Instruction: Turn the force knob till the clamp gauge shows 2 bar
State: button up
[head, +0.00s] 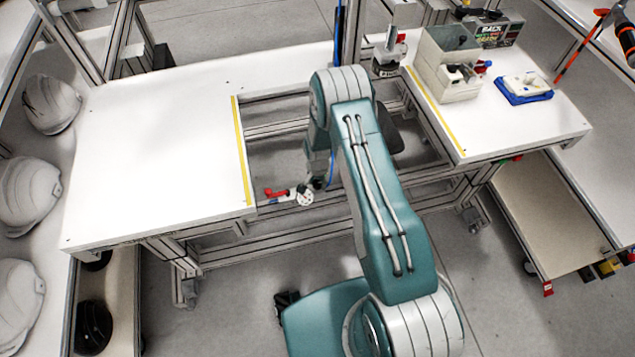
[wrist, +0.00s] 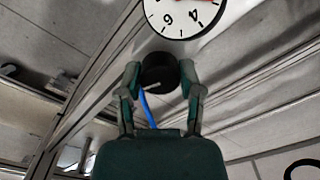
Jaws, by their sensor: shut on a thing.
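The clamp gauge (wrist: 182,22) is a white dial with black numbers at the top edge of the wrist view, partly cut off. The numbers 6 and 4 show, and a bit of red shows at its upper edge; the reading cannot be told. Below it, the black round force knob (wrist: 158,73) sits between the two fingers of my gripper (wrist: 160,82), which is shut on it. In the head view, the small gauge (head: 305,195) shows beside a red-handled part (head: 275,193) in the gap between the tables. My arm hides most of the gripper and the knob there.
A white table (head: 160,150) with a yellow strip lies left of the gap. Another table (head: 510,130) on the right holds a grey bin (head: 447,80) and a blue tray (head: 524,97). White helmet shells (head: 28,190) line the far left. Metal frame rails run around the gap.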

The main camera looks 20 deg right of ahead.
aim_at(317, 182)
jog(key=n, duration=0.7)
jog(key=shift+w, duration=0.1)
grip_shut()
jog(key=o, duration=1.1)
grip_release()
jog(key=shift+a, duration=0.1)
notch_tip(317, 182, up, 12)
jog(key=shift+f, duration=0.1)
